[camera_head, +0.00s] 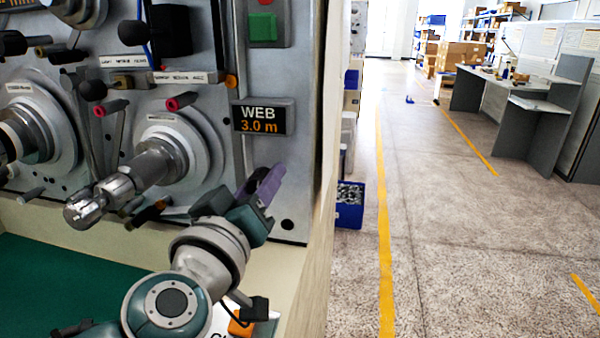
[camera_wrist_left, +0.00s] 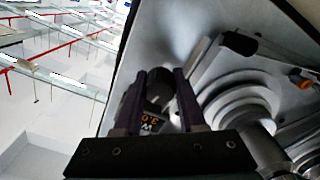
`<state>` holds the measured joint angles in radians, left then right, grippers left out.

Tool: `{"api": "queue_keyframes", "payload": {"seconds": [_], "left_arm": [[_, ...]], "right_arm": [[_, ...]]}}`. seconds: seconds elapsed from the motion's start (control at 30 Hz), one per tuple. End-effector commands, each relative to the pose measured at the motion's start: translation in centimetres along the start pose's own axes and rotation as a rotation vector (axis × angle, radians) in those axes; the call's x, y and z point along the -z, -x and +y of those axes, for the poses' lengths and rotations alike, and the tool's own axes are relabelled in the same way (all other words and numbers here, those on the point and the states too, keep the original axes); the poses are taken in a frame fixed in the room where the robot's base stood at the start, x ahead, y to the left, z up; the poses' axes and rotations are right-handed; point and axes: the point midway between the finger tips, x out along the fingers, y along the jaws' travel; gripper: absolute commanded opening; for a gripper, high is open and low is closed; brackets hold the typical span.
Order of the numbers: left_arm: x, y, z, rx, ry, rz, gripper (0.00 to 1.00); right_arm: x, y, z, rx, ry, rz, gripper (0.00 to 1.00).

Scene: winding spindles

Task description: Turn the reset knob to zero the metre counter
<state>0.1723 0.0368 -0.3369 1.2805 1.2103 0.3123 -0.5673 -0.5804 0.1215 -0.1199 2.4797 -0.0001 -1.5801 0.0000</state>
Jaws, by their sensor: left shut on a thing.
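The metre counter (camera_head: 262,118) is a dark display on the machine's front panel reading "WEB 3.0 m" in the head view. It also shows upside down and partly covered between my fingers in the left wrist view (camera_wrist_left: 150,121). My left gripper (camera_head: 262,182), with purple fingers, is at the panel just below the counter. In the left wrist view its fingers are on either side of a dark round knob (camera_wrist_left: 160,82), and it is shut on this knob. My right gripper is not in view.
A metal spindle (camera_head: 125,182) sticks out of the panel left of my gripper, with red-tipped and black handles around it. A green button (camera_head: 263,27) is above the counter. A blue crate (camera_head: 349,206) stands on the floor past the machine's right edge. The aisle is open.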

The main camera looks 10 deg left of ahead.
Motion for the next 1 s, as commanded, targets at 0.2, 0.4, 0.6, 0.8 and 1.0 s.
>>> {"api": "queue_keyframes", "payload": {"seconds": [0.2, 0.4, 0.6, 0.8, 1.0], "left_arm": [[0.3, 0.0, 0.2, 0.001, -0.406, -0.003, 0.0], [0.2, 0.0, 0.1, 0.0, -0.567, -0.002, 0.0], [0.3, 0.0, 0.2, 0.001, -1.0, -0.006, 0.0], [0.1, 0.0, 0.1, -0.001, -1.28, -0.001, 0.0], [0.0, 0.0, 0.1, -0.001, -1.287, 0.0, 0.0]], "right_arm": [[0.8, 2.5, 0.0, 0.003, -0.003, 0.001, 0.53], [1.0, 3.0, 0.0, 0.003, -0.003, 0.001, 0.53], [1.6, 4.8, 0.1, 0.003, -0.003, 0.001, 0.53], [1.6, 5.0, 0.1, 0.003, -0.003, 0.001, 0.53], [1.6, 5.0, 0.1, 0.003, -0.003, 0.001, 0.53]]}}
